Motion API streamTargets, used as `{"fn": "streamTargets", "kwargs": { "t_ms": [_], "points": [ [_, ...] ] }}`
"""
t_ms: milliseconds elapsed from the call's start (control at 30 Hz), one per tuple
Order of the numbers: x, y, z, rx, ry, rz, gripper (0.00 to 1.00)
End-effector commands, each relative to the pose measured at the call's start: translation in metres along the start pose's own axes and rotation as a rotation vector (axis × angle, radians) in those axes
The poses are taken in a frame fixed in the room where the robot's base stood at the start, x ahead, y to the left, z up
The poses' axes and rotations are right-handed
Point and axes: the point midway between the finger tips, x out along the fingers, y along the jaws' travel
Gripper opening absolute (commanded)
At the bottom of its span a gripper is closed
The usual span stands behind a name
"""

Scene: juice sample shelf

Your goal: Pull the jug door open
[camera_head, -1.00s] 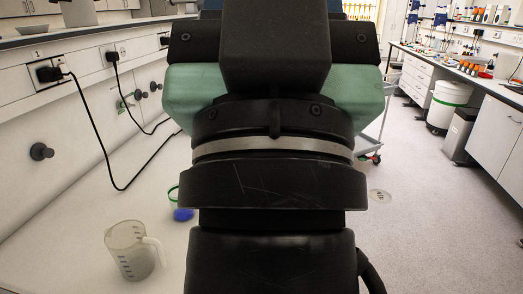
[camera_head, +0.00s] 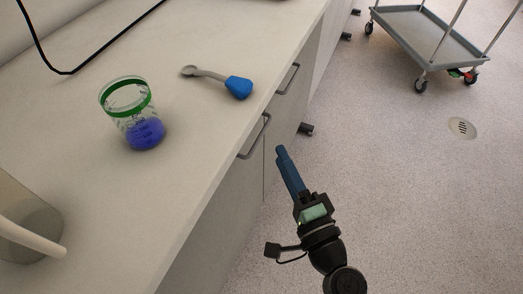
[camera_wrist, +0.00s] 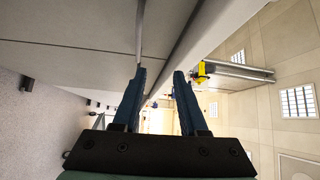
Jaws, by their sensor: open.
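The white cabinet front (camera_head: 232,190) is under the counter, with two grey bar handles along its top. The nearer handle (camera_head: 256,136) is just left of my gripper (camera_head: 281,151); the farther handle (camera_head: 289,79) is above it in the head view. I cannot tell which door is the jug door. A measuring jug (camera_head: 28,225) stands on the counter, cut off by the left edge. My gripper, with blue fingers, is in front of the cabinet, apart from the handles. In the wrist view the gripper (camera_wrist: 160,73) is open and empty, with the cabinet face and a dark seam ahead.
A grey trolley (camera_head: 425,35) stands at top right.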

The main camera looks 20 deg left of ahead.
Motion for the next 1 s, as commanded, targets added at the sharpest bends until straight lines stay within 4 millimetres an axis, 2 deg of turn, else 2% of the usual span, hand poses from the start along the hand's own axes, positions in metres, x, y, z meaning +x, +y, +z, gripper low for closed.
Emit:
{"fn": "streamTargets", "kwargs": {
  "t_ms": [33,100,200,300,467,800,1000],
  "points": [
    [-0.011,0.027,0.007,0.075,0.0,-0.012,0.42],
    [-0.02,0.041,0.013,0.151,0.001,-0.035,0.42],
    [-0.027,0.05,0.016,0.211,0.006,-0.055,0.42],
    [-0.023,0.05,0.017,0.227,0.005,-0.064,0.42],
    [0.003,0.046,0.016,0.225,0.003,-0.065,0.42],
    [0.072,0.042,0.015,0.224,0.004,-0.064,0.42],
    [0.095,0.041,0.015,0.224,0.005,-0.063,0.42]
  ]
}}
